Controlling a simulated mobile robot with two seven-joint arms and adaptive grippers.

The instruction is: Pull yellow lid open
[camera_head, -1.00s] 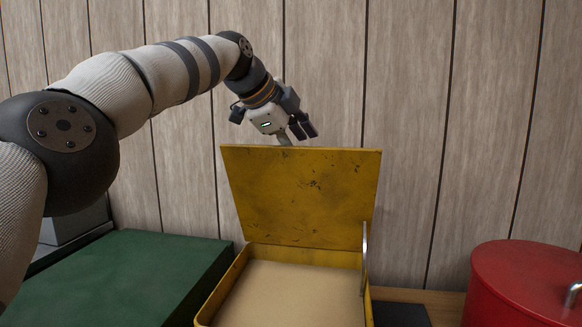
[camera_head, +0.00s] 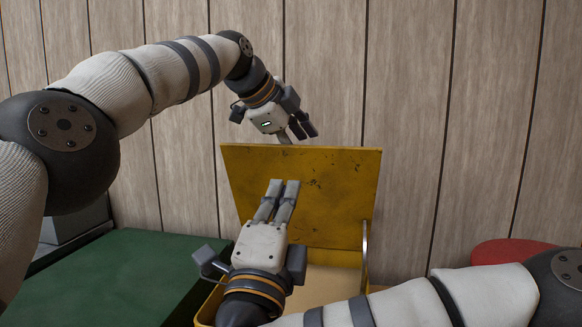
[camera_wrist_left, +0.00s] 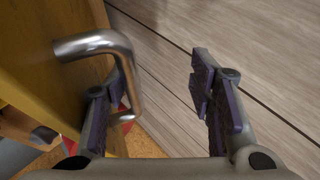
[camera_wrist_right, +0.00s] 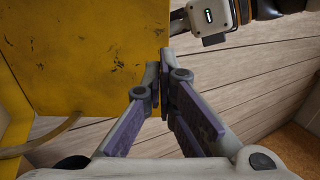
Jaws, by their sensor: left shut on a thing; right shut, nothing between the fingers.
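The yellow lid (camera_head: 335,190) stands raised, nearly upright, at the back of the yellow box (camera_head: 208,308) in the head view. My left gripper (camera_head: 285,141) is at the lid's top edge from behind, its fingertips partly hidden by the lid. In the left wrist view, the metal handle (camera_wrist_left: 122,68) on the lid's outer face lies between the left fingers (camera_wrist_left: 160,95). My right gripper (camera_head: 278,186) is shut and empty, pointing up in front of the lid's inner face. The lid fills the upper left of the right wrist view (camera_wrist_right: 75,60).
A green box (camera_head: 120,270) stands to the left. A red round container (camera_head: 505,250) stands at the right, partly hidden by my right arm. A metal stay (camera_head: 364,245) joins lid and box at the right. A wood-panelled wall (camera_head: 440,120) is behind.

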